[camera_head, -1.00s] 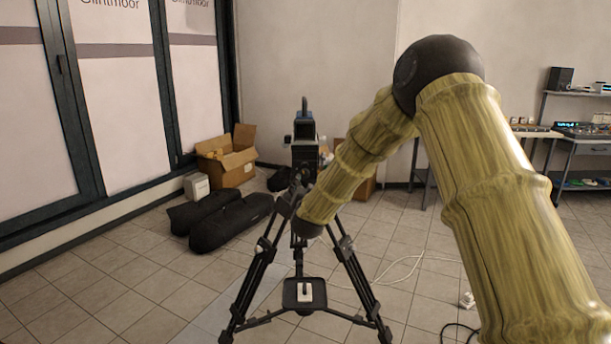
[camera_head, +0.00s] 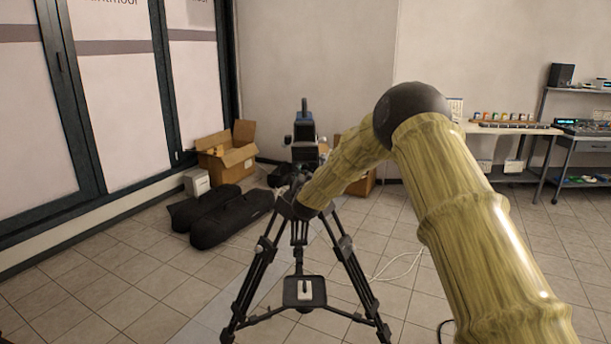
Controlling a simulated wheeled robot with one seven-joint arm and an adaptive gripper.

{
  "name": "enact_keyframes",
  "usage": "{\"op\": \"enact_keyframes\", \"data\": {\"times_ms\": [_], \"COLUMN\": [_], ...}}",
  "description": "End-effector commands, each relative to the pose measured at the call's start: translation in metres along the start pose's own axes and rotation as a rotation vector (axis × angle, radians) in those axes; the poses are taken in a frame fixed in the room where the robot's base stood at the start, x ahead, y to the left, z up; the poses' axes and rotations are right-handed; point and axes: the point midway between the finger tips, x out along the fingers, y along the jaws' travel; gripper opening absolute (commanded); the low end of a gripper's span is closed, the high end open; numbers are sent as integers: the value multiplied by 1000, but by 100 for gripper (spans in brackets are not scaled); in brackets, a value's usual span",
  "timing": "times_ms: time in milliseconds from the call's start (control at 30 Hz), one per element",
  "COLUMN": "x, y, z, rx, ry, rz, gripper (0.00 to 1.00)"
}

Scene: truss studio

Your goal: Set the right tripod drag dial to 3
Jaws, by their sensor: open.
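One black tripod (camera_head: 262,272) stands upright on the tiled floor with a camera (camera_head: 305,143) on top. A small pale object lies on the platform (camera_head: 318,292) low between its legs. My bamboo-textured arm reaches in from the right, and its dark end with my gripper (camera_head: 291,205) overlaps the tripod head. The gripper is dark against dark parts, so its fingers are hard to separate from the tripod. I cannot tell whether it touches the head. The drag dial and its numbers cannot be made out; my arm covers part of that area.
Black padded bags (camera_head: 230,217) lie on the floor left of the tripod. An open cardboard box (camera_head: 236,160) and a small white box (camera_head: 197,182) stand behind them. A pale cable (camera_head: 402,264) lies on the floor right of the tripod.

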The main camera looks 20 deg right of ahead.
Motion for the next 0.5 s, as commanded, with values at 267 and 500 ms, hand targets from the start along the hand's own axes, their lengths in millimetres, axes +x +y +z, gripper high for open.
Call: {"op": "enact_keyframes", "data": {"times_ms": [267,500], "x": [1,1], "y": [0,0], "z": [0,0], "rx": [0,0], "ry": [0,0], "rz": [0,0], "gripper": [54,14]}}
